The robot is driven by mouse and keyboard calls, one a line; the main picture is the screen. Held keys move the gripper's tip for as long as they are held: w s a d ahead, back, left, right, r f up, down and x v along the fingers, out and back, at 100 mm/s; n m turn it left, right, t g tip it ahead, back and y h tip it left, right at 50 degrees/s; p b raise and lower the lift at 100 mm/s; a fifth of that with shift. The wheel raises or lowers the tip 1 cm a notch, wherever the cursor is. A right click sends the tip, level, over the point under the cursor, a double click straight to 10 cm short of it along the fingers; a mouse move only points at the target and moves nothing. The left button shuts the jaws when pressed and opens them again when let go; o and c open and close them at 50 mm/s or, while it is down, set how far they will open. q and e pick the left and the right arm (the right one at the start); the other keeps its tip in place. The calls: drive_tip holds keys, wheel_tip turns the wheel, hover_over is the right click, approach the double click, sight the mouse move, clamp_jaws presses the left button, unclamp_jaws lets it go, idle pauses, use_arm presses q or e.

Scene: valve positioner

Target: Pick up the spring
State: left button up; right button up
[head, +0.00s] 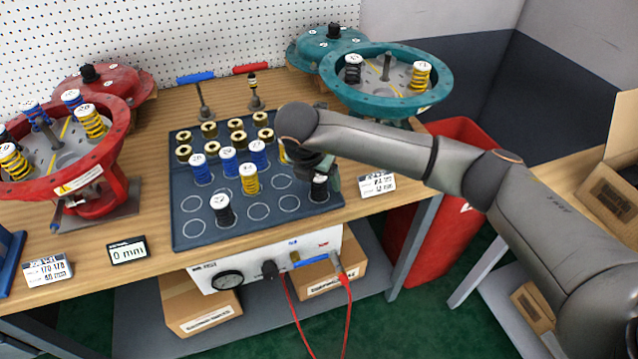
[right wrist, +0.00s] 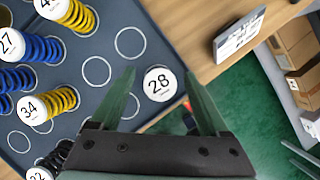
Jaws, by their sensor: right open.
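A dark spring with a white cap marked 28 (right wrist: 159,84) stands on the grey tray (head: 184,241). In the right wrist view it lies between the fingers of my right gripper (right wrist: 160,95), which is open. In the head view this spring (head: 319,188) stands at the tray's right front, and my right gripper (head: 324,177) is just over it. Whether the fingers touch it cannot be told. Other springs on the tray are blue (head: 229,161), yellow (head: 250,180) and black (head: 222,210). My left gripper is not in view.
A red actuator housing (head: 120,130) with springs stands at the left. A teal housing (head: 440,88) with springs stands at the back right. Brass-coloured parts (head: 237,124) fill the tray's back. A label card (head: 377,184) stands right of the tray.

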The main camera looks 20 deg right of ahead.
drive_tip(key=shift+c, duration=0.2)
clamp_jaws()
idle(0.4)
